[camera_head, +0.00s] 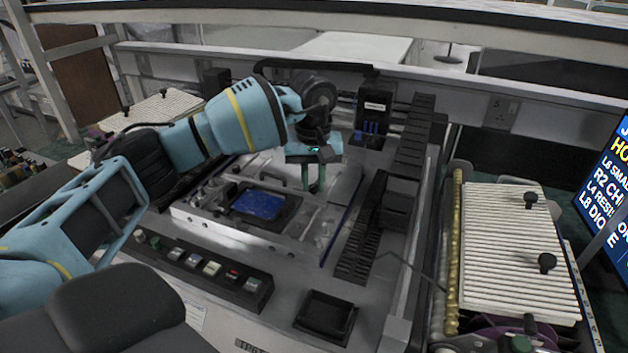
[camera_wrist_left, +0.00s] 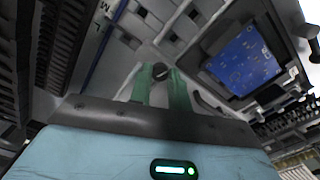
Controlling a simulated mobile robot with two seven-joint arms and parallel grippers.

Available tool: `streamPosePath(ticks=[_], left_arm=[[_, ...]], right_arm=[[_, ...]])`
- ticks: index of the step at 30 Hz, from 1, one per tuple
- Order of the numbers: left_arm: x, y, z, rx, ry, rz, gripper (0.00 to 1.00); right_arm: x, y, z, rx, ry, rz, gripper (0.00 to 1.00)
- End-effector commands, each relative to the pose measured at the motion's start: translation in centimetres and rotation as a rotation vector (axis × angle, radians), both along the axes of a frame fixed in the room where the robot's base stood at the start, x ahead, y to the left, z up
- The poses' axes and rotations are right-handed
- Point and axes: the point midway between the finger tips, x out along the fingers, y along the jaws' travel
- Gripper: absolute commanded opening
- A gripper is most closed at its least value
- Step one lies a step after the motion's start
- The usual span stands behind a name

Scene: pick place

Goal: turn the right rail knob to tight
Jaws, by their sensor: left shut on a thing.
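My left gripper (camera_head: 314,187) reaches down over the back right part of the machine's work plate (camera_head: 300,243). Its two green fingers also show in the left wrist view (camera_wrist_left: 161,72), shut on a small dark round knob (camera_wrist_left: 160,68) between their tips. In the head view the fingers and wrist hide this knob, and I cannot read its tight or loose position. A blue circuit board (camera_head: 258,205) sits in a dark frame to the left of the gripper; it also shows in the left wrist view (camera_wrist_left: 243,62). My right gripper is not in view.
A row of coloured buttons (camera_head: 205,266) runs along the machine's front. An empty black tray (camera_head: 326,316) lies at front right, beside a dark slotted rail (camera_head: 362,235). A white ribbed panel with black knobs (camera_head: 510,245) stands at far right. A screen (camera_head: 608,185) is at the right edge.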

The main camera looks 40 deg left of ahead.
Motion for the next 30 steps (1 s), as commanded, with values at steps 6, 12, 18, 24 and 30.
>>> streamPosePath(ticks=[6, 12, 18, 24, 30], left_arm=[[-0.03, -0.03, -0.04, -0.001, 0.001, -0.107, 0.00], [-0.03, -0.02, -0.03, -0.001, 0.002, -0.156, 0.00], [-0.04, -0.03, -0.01, -0.001, 0.002, -0.169, 0.00], [-0.03, -0.02, -0.01, -0.001, 0.002, -0.169, 0.00], [-0.03, -0.02, -0.01, -0.001, 0.001, -0.168, 0.33]], right_arm=[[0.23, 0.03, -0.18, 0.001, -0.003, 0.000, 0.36], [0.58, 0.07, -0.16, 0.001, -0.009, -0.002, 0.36], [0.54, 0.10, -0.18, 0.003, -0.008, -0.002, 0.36], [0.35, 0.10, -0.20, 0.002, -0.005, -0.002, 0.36], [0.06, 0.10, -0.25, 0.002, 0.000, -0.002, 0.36]])
